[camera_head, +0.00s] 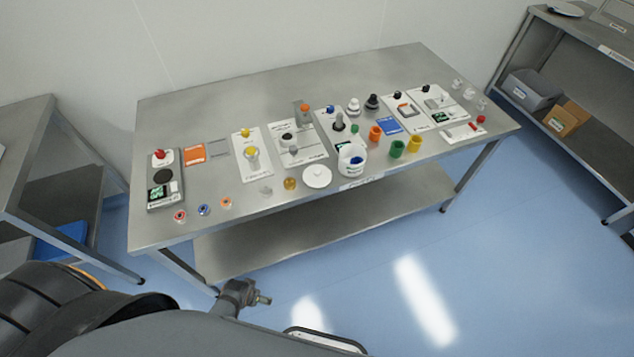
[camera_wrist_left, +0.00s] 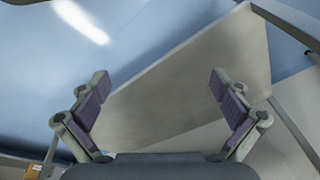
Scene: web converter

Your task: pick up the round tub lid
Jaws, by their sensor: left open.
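The round tub lid (camera_head: 317,177) is a flat white disc with a small raised middle. It lies on the steel table (camera_head: 200,92) near its front edge. The white tub (camera_head: 351,166) stands just right of it, open, with something blue inside. In the left wrist view my left gripper (camera_wrist_left: 160,86) is open and empty, its two fingers wide apart. That view shows grey metal surfaces and blue floor beyond the fingers, but no lid. My right gripper is not in view.
An amber piece (camera_head: 290,183) lies just left of the lid. Green (camera_head: 397,149) and yellow (camera_head: 413,145) cups stand right of the tub. Several device panels line the table behind. The table's back left is clear. Other steel tables stand at both sides.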

